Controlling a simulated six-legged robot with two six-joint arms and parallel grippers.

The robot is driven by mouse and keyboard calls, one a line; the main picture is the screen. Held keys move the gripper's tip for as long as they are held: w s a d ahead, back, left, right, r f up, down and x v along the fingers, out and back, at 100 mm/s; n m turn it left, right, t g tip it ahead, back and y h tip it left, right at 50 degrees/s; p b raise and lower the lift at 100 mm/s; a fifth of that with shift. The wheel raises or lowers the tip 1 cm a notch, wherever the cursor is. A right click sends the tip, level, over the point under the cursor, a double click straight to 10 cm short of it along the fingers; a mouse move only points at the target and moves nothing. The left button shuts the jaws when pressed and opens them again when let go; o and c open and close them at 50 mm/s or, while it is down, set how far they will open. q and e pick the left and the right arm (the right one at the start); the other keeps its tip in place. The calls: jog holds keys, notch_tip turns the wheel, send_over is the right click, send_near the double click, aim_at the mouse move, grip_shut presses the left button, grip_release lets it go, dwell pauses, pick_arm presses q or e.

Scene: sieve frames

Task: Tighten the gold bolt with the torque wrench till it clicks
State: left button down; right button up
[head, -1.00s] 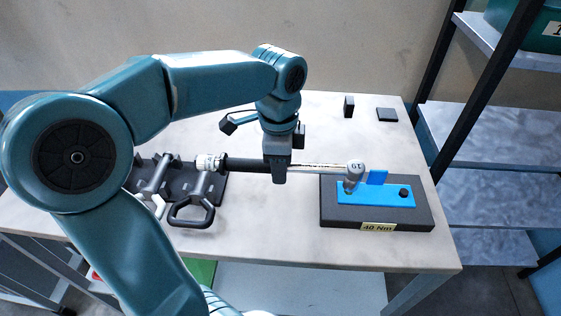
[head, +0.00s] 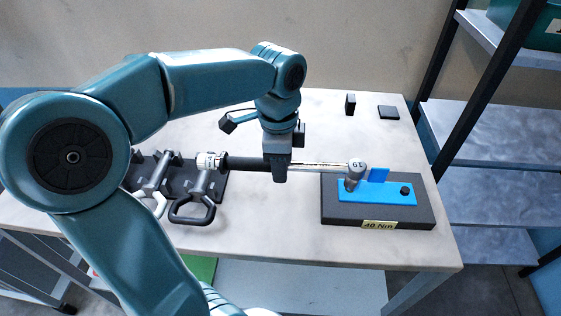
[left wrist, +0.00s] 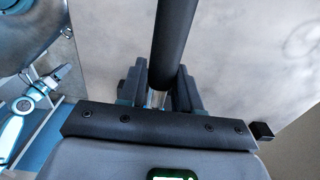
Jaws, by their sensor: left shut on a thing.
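My left gripper (head: 279,172) is shut on the torque wrench, around its shaft where the black handle (head: 248,163) meets the bare metal. In the left wrist view the black handle (left wrist: 174,45) runs up from between the fingers (left wrist: 160,90). The wrench lies level, with its head (head: 356,168), marked 19, over the left part of the blue plate (head: 375,198). The plate sits on a dark block with a "40 Nm" label (head: 379,225). The gold bolt is not visible; the wrench head covers that spot. My right gripper is not in view.
A dark rack (head: 222,188) with metal tools, one with a black loop handle (head: 191,212), stands at left on the table. A blue upright tab (head: 378,175) and black knob (head: 405,191) are on the plate. Shelving stands right.

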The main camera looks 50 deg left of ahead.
pick_arm(q)
jog(key=shift+f+b, duration=0.65)
jog(key=shift+f, duration=0.15)
dwell(0.4)
jog(key=c, duration=1.4)
grip_release()
jog(key=shift+c, duration=0.2)
grip_shut()
